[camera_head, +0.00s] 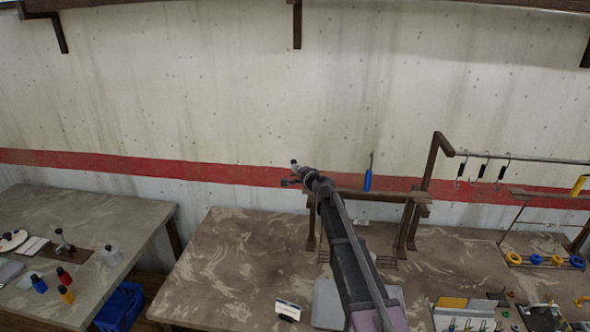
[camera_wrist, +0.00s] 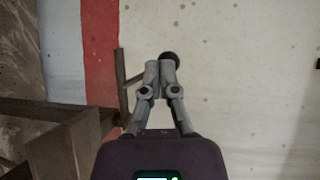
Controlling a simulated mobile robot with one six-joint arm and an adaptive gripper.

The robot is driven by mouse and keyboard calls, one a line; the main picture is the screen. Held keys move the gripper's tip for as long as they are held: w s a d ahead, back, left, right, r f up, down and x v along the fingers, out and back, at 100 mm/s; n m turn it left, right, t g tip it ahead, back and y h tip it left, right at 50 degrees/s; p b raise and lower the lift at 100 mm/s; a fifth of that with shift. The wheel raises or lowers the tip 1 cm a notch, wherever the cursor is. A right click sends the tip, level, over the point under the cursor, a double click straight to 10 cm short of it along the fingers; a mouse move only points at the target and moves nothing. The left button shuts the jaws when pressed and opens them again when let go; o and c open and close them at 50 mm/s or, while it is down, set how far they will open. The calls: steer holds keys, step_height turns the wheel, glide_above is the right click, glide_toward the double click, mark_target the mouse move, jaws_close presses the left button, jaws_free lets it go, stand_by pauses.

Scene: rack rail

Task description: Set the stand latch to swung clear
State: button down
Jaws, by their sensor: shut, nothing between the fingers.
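My gripper (camera_head: 298,172) is raised at the left end of a brown wooden stand (camera_head: 375,196). In the wrist view my gripper (camera_wrist: 160,68) has its two grey fingers together, with nothing between them. A round black knob (camera_wrist: 170,59) shows just beyond the fingertips. A thin brown post with a slanting bar (camera_wrist: 121,80) is left of the fingers. The knob and bar look like the stand latch, but the fingers hide how they join. I cannot tell whether the fingertips touch the knob. In the head view my arm covers part of the stand, and the latch is hard to make out.
A blue-handled tool (camera_head: 368,179) is upright at the stand. A rail with hooks (camera_head: 520,158) is at the right. Small fixtures crowd the front right of the worktable (camera_head: 225,260); its left part is mostly clear. A side table (camera_head: 90,215) holds bottles.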

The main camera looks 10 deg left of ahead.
steer(key=s+d, duration=0.4)
steer(key=s, duration=0.8)
steer(key=shift+s+d+r+p, duration=0.15)
steer(key=shift+s+r+p, duration=0.1)
steer(key=shift+r+p, duration=0.1)
steer(key=s+d+f+n+g+h+b, duration=0.2)
steer(key=s+d+f+n+g, duration=0.25)
steer(key=s+f, duration=0.4)
steer(key=s+d+f+n+g+h+b, duration=0.1)
steer(key=s+d+f+n+g+b, duration=0.1)
steer(key=s+d+f+n+g, duration=0.5)
steer(key=s+d+f+g+h+b, duration=0.1)
steer(key=s+d+f+h, duration=0.2)
steer(key=s+d, duration=0.3)
steer(key=s+d+f+g+h+b, duration=0.1)
steer(key=s+d+f+h, duration=0.2)
steer(key=s+d, duration=0.3)
steer(key=s+f, duration=0.1)
steer(key=s, duration=0.2)
steer(key=shift+s+f+b, duration=0.3)
steer(key=shift+s+b, duration=0.05)
steer(key=shift+s, duration=0.05)
